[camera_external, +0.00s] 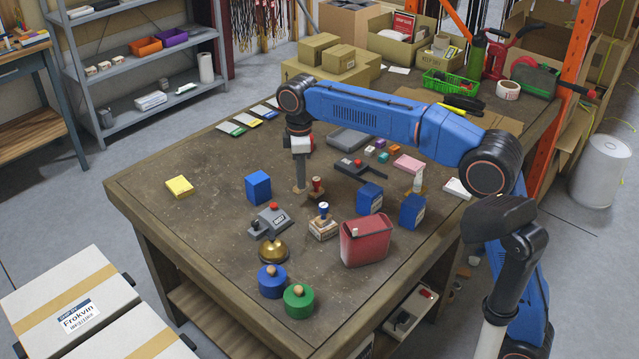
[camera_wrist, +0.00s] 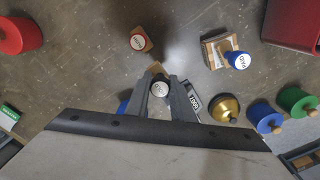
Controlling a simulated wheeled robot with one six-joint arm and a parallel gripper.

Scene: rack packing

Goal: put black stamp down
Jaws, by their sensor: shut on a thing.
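My gripper (camera_wrist: 162,90) is shut on the black stamp (camera_wrist: 159,89), which has a dark handle with a white label on top and a wooden base. In the external view my gripper (camera_external: 299,187) points straight down, low over the middle of the table. The stamp is mostly hidden there, and I cannot tell whether its base touches the tabletop. A red stamp (camera_external: 317,186) stands just right of my gripper; it also shows in the wrist view (camera_wrist: 139,42). A blue-topped stamp (camera_external: 323,222) stands on a small box nearer the front.
A grey device (camera_external: 270,222), blue box (camera_external: 258,187), brass bell (camera_external: 273,251) and red bin (camera_external: 364,241) surround the area. Blue (camera_external: 272,282) and green (camera_external: 298,301) round containers stand at the front. Bare tabletop (camera_external: 208,222) lies to the left.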

